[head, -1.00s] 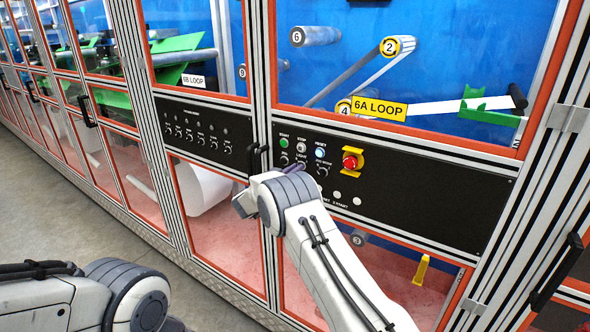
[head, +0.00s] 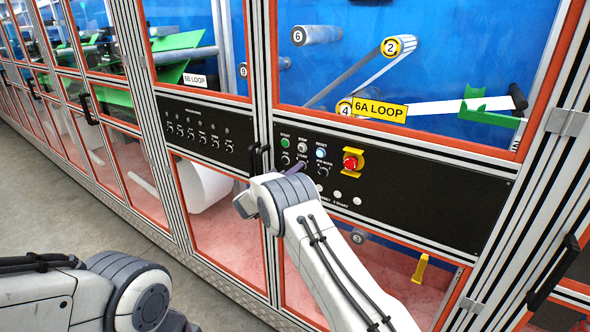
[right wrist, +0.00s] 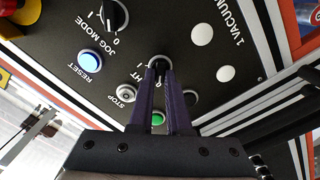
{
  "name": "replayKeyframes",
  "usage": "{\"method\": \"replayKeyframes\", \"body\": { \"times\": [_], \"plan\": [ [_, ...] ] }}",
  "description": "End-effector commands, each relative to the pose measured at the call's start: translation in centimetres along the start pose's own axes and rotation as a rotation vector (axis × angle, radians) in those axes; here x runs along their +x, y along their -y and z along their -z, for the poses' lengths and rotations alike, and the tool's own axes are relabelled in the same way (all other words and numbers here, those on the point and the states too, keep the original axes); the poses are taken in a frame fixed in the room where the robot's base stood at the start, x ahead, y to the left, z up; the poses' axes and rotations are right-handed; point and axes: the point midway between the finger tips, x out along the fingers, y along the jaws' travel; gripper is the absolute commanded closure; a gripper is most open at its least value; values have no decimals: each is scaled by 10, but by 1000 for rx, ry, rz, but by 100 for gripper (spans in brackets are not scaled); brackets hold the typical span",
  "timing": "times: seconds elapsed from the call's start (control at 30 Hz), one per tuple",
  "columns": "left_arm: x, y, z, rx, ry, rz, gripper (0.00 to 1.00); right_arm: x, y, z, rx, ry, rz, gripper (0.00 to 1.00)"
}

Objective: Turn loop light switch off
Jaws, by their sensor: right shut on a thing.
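The light switch (right wrist: 158,64) is a small round knob on the black control panel, its label partly covered in the right wrist view. My right gripper (right wrist: 158,72) has its two dark purple fingers closed on this knob, one on each side. In the head view the right gripper (head: 299,169) reaches the panel just below the stop button, and the arm and fingers hide most of the knob. Which way the knob points cannot be told. My left arm is at the lower left of the head view; its gripper is out of frame.
Near the switch are the green start button (head: 285,143), stop button (head: 302,147), blue reset button (head: 320,154), jog mode knob (right wrist: 112,14) and red emergency stop (head: 350,163). A black door handle (head: 259,160) stands just left of my right gripper. Open floor (head: 60,215) lies at left.

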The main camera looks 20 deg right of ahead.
Motion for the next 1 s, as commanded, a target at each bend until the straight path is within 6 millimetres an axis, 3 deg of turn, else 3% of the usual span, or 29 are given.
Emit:
{"method": "replayKeyframes", "body": {
  "times": [0.5,0.53,0.6,1.0],
  "plan": [
    [0,0,0,0,0,0,100,0,1,0,-18,0,1,100],
    [0,0,0,0,0,0,100,0,1,0,-19,-1,1,73],
    [0,0,0,0,0,0,100,0,1,0,-18,-1,1,54],
    [5,0,0,0,0,0,100,-8,2,-1,-16,-1,2,54]
  ]
}}
